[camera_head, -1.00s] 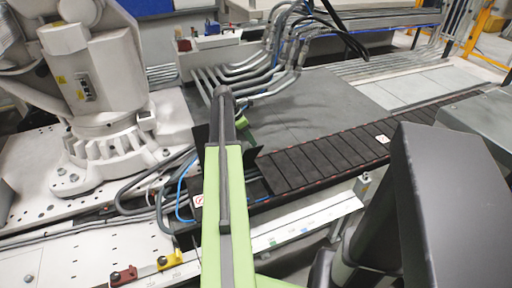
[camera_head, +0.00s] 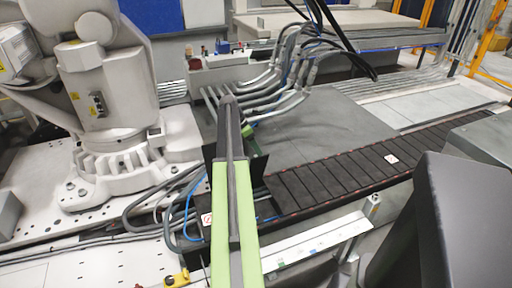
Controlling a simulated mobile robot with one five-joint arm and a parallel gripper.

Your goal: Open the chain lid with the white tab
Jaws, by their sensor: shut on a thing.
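The chain (camera_head: 335,172) is a row of dark, flat lids running from the middle of the view up to the right. One lid far along it bears a small white tab (camera_head: 391,158). That lid looks flat and closed, level with its neighbours. My green and dark arm rises from the bottom centre, well left of the tab. My gripper cannot be made out; the arm hides the area beyond it. No part of my arm touches the tabbed lid in this view.
A large white robot arm (camera_head: 105,85) stands on a plate at left. Grey conduits (camera_head: 262,88) curve behind my arm. A dark grey block (camera_head: 475,225) fills the lower right. A yellow piece (camera_head: 177,278) sits at bottom left. A flat grey floor panel (camera_head: 340,125) lies behind the chain.

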